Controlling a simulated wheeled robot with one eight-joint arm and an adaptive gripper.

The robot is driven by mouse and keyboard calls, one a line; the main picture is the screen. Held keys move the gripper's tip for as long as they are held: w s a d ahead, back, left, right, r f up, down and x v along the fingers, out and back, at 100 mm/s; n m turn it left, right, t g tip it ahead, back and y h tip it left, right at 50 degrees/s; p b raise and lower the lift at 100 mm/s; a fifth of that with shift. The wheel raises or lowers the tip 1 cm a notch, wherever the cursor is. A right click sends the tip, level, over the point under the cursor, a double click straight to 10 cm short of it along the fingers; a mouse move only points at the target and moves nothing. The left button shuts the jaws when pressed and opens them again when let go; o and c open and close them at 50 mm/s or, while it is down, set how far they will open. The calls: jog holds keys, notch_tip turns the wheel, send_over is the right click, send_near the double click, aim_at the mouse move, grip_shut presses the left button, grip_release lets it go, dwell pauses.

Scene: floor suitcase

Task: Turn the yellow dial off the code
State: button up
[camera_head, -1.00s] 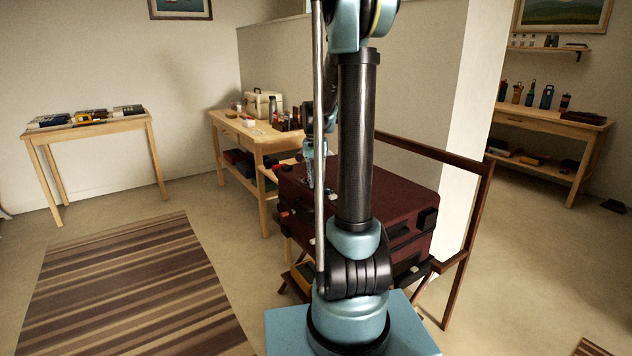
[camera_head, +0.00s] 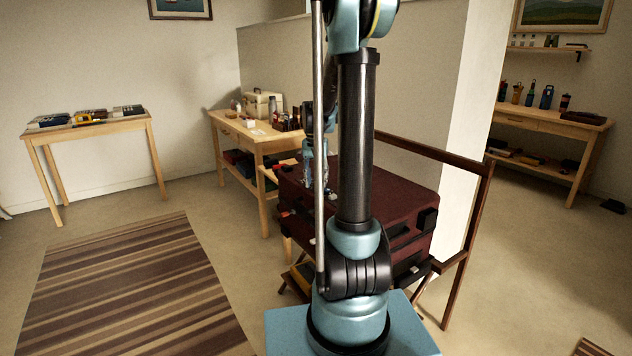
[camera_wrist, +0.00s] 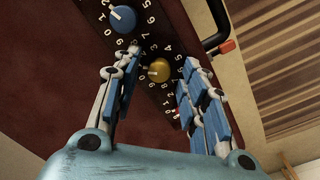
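The yellow dial (camera_wrist: 159,70) sits on a dark strip of white numbers on the maroon suitcase (camera_wrist: 60,70), in the wrist view. Its white mark points left, toward the numbers there. A blue dial (camera_wrist: 123,19) sits above and left of it on the same strip. My gripper (camera_wrist: 160,75) is open, with one finger on each side of the yellow dial; I cannot tell whether either finger touches it. In the head view the maroon suitcase (camera_head: 405,203) stands behind my arm, and my gripper (camera_head: 318,185) is over its left part. The dials are too small to make out there.
A black handle (camera_wrist: 213,25) and a red tab (camera_wrist: 227,46) are near the suitcase edge. A wooden rack rail (camera_head: 470,225) rises right of the suitcase. A workbench (camera_head: 240,135) stands close behind left. Open floor and a striped rug (camera_head: 135,290) lie left.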

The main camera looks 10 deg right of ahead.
notch_tip(320, 180, up, 12)
jog(key=shift+a, duration=0.2)
dwell(0.7)
jog(key=shift+w, duration=0.1)
jog(key=s+f+n, duration=0.1)
jog(key=s+f, duration=0.4)
jog(key=s, duration=0.6)
jog(key=s+a+f+n+t, duration=0.1)
jog(key=s+f, duration=0.4)
jog(key=s, duration=0.5)
jog(key=s+a+f+n+t, duration=0.1)
jog(key=s+f, duration=0.4)
jog(key=s, duration=0.6)
jog(key=shift+s+f+n, duration=0.2)
jog(key=shift+s+n, duration=0.1)
jog(key=shift+n, duration=0.6)
